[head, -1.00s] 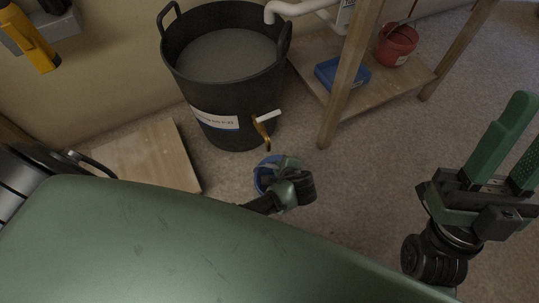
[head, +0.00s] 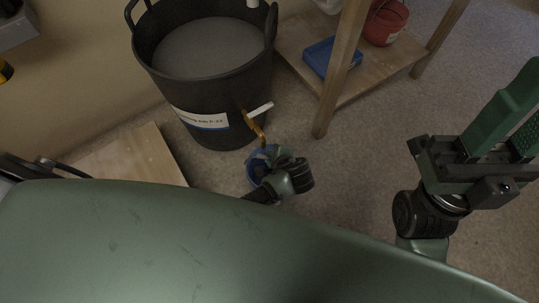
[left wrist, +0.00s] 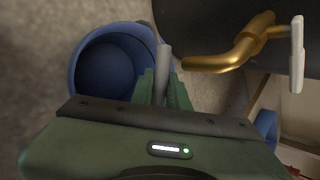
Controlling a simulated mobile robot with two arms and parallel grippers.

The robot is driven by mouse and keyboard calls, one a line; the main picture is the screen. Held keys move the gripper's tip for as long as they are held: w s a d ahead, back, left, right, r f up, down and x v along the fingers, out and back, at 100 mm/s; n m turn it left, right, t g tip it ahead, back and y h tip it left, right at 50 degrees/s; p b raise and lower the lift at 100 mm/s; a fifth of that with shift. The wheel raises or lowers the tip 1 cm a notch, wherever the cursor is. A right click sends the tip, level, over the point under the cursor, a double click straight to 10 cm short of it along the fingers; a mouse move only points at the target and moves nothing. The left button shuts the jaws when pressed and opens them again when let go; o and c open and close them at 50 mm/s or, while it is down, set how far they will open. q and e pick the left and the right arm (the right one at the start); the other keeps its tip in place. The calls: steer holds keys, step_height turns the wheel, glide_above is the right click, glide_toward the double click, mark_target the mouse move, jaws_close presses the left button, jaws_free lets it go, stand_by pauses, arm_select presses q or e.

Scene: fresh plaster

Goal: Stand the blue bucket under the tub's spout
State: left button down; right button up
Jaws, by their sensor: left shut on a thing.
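The black tub (head: 212,97) stands on the floor by the wall, filled with grey stuff. Its brass spout (head: 254,127) with a pale lever juts from the low front; it also shows in the left wrist view (left wrist: 232,55). The blue bucket (head: 254,172) is just below the spout's mouth in the head view, partly hidden by my left gripper (head: 277,163). In the left wrist view my fingers are shut at the right side of the bucket (left wrist: 82,75), by a grey bar. The spout's mouth shows right of its rim there. My right gripper (head: 526,108) is open and empty.
A wooden shelf unit (head: 335,85) stands right of the tub, with a blue tray (head: 331,58) and a red bucket (head: 384,24) on its low board. A wooden board (head: 130,160) lies left of the tub. Floor to the right is clear.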

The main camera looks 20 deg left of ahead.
arm_select(q)
steer(key=c, duration=1.4)
jaws_free()
steer(key=shift+o, duration=0.2)
